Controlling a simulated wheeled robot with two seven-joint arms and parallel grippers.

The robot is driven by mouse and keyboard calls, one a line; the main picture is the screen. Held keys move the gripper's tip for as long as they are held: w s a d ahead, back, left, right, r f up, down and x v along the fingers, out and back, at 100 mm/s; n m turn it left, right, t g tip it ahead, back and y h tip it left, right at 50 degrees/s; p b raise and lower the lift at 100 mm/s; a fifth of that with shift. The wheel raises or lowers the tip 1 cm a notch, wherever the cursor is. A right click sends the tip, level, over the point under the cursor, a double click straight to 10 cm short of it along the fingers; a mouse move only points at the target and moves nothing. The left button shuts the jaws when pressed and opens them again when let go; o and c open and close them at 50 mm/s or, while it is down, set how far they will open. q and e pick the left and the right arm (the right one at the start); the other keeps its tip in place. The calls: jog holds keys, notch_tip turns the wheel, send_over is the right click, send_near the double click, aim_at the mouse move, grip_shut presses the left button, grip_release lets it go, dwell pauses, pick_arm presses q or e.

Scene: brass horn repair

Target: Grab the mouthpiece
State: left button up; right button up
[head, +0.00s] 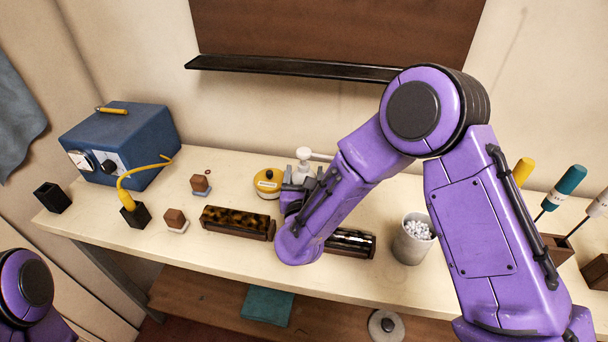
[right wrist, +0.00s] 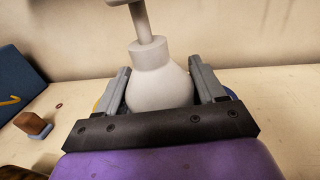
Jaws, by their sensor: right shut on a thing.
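My right gripper (head: 299,187) is at the back middle of the bench, partly hidden by my own arm in the head view. In the right wrist view the right gripper (right wrist: 159,72) has its two grey fingers on either side of a white pump bottle (right wrist: 158,84) and is shut on it. The bottle (head: 303,158) looks upright, with its nozzle pointing right in the head view. Whether its base touches the bench is hidden. I cannot make out a mouthpiece in either view. My left gripper is not in view; only part of that arm shows at lower left.
A yellow tin (head: 267,183) stands just left of the bottle. Long dark blocks (head: 237,223) lie in front. A cup of white bits (head: 412,240) stands to the right. A blue box (head: 124,143) and small brown blocks (head: 175,219) are left. Screwdrivers (head: 565,187) stand far right.

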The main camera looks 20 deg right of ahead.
jog(key=o, duration=1.3)
jog(key=shift+f, duration=0.1)
jog(key=shift+o, duration=0.2)
